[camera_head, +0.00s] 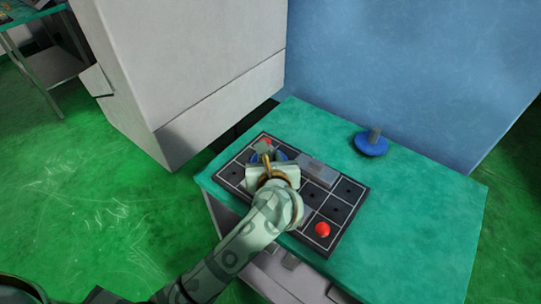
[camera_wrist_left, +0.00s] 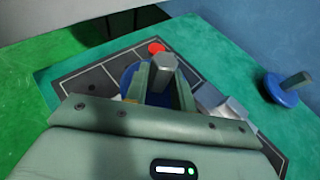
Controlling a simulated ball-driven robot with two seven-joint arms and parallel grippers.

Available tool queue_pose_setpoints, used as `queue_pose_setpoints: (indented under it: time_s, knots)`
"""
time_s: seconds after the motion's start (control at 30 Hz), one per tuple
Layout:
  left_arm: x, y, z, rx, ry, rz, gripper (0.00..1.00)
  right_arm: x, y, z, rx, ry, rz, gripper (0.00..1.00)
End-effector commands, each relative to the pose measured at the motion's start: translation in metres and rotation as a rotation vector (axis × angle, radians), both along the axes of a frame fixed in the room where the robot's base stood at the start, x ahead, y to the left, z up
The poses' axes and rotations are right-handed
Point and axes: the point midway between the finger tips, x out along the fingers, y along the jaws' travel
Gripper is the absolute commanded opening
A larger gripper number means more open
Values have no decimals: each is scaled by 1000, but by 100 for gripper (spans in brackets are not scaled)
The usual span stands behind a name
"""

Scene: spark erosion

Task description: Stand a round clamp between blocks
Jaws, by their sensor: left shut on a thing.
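My left gripper (camera_head: 265,158) is over the far left part of a black gridded board (camera_head: 345,208). It is shut on the grey stem of a blue round clamp (camera_wrist_left: 163,66), whose blue disc lies below the fingers. The held clamp's blue edge (camera_head: 281,156) shows beside the gripper in the head view. I cannot tell whether the disc touches the board. A grey block (camera_head: 318,171) lies on the board to the right of the gripper. Another grey block (camera_head: 301,216) is partly hidden by my wrist. A second blue round clamp (camera_head: 371,146) stands upright off the board. My right gripper is out of view.
A red round piece (camera_head: 322,230) sits at the board's near right corner, another (camera_wrist_left: 157,47) at its far side. The green tabletop (camera_head: 425,200) is clear to the right. A white cabinet (camera_head: 185,60) stands at left, and a blue wall (camera_head: 420,70) rises behind.

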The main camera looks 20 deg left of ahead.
Motion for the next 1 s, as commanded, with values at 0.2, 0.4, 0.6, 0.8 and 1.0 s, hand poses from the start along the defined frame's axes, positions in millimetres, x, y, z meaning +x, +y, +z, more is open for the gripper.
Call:
queue_pose_setpoints:
  time_s: [0.2, 0.4, 0.6, 0.8, 1.0]
  knots:
    - [0, 0, 1, 0, -4, -1, 0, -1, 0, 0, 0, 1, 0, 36]
    - [0, 0, 1, 0, -3, -1, 50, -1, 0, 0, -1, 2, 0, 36]
    - [0, 0, -1, -1, 2, 0, 50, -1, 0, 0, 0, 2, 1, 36]
    - [0, 0, -1, 0, 1, 0, 50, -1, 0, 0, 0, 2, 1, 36]
    - [0, 0, 15, 0, -2, 0, 50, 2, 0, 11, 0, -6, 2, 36]
